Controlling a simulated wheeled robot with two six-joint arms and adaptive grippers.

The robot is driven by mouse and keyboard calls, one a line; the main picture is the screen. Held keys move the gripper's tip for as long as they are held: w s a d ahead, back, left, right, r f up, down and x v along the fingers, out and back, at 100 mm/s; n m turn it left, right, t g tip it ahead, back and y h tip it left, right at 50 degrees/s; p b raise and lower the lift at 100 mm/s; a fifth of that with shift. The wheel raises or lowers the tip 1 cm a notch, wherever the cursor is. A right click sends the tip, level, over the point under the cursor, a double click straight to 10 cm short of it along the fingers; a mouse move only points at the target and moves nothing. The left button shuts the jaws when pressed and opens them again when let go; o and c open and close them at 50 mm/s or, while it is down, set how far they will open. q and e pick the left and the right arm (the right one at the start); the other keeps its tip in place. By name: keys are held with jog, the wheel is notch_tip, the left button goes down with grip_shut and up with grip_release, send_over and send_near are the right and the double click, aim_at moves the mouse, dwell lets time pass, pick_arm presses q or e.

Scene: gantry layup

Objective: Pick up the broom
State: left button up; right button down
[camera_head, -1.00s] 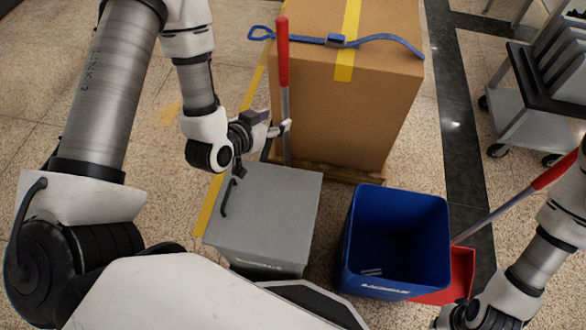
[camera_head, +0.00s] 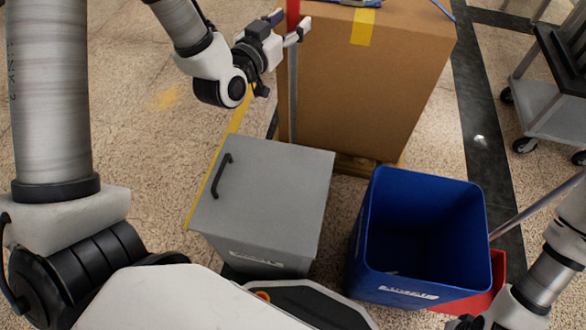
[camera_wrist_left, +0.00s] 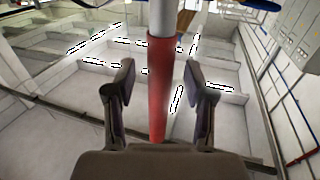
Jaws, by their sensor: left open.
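The broom (camera_head: 292,105) stands upright against the front of the cardboard box, with a grey pole and a red grip on top. Its lower end is hidden behind the grey bin. My left gripper (camera_head: 290,24) is at the broom's upper part, around where the red grip meets the pole. In the left wrist view, the red grip (camera_wrist_left: 159,90) runs between the two spread fingers of my left gripper (camera_wrist_left: 160,84), with a gap on both sides. My right gripper (camera_head: 470,322) is at the bottom right edge, mostly cut off, and its fingers cannot be made out.
A grey lidded bin (camera_head: 265,195) with a black handle stands in front of the cardboard box (camera_head: 365,95). A cart (camera_head: 560,105) stands at the far right. Floor at left is clear.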

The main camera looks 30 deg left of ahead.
pick_arm(q)
jog(key=shift+w, duration=0.95)
grip_shut()
jog(key=shift+r, duration=0.1)
